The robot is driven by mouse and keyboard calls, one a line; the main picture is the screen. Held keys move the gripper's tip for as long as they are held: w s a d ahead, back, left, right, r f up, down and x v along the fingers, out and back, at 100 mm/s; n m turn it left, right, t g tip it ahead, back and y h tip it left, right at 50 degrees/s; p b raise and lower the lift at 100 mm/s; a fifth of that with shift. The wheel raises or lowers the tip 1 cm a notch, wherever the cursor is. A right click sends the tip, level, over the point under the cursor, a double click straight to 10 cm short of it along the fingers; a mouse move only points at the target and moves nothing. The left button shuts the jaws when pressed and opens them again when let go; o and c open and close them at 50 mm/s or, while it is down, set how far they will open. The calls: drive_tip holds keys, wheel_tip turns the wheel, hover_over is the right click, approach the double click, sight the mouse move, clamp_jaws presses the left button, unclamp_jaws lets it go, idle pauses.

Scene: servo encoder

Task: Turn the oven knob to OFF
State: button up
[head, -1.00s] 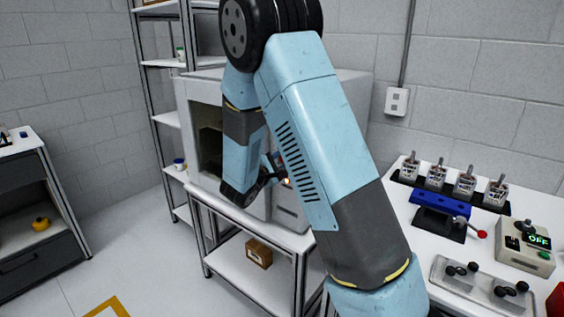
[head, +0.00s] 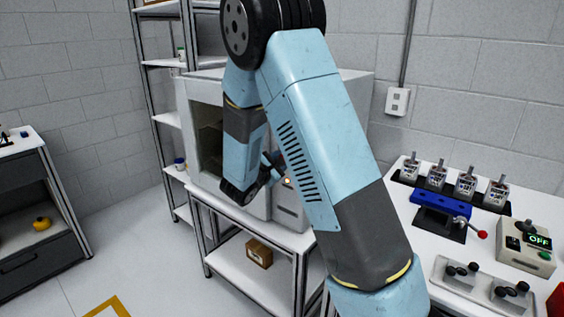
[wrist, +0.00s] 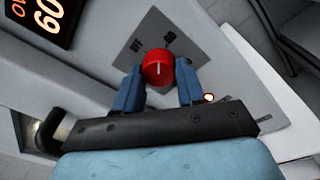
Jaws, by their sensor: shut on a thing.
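The oven (head: 284,212) is a pale grey box on a white table, mostly behind my arm in the head view. The oven knob (wrist: 158,66) is round and red with a white pointer line, near upright in the wrist view. In the head view my gripper (head: 276,164) is at the oven's front panel, partly hidden by my arm; the knob is hidden there.
An orange-lit display (wrist: 42,18) sits beside the label plate, and a small lit lamp (wrist: 209,97) is near the right finger. A cardboard box (head: 259,253) lies on the shelf below. A right-hand table holds a control box (head: 525,256) reading OFF.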

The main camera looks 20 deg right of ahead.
drive_tip(key=shift+w+a+r+n+g, duration=0.1)
drive_tip(key=shift+n+g, duration=0.2)
drive_tip(key=shift+n, duration=2.05)
drive_tip(key=shift+a+r+n+g, duration=0.1)
drive_tip(key=shift+n+g, duration=0.2)
drive_tip(key=shift+n, duration=2.05)
drive_tip(key=o, duration=0.8)
drive_tip(key=shift+c, duration=0.2)
drive_tip(key=shift+o, duration=1.4)
drive_tip(key=shift+d, duration=0.1)
drive_tip(key=v, duration=1.4)
drive_tip(key=shift+f, duration=0.2)
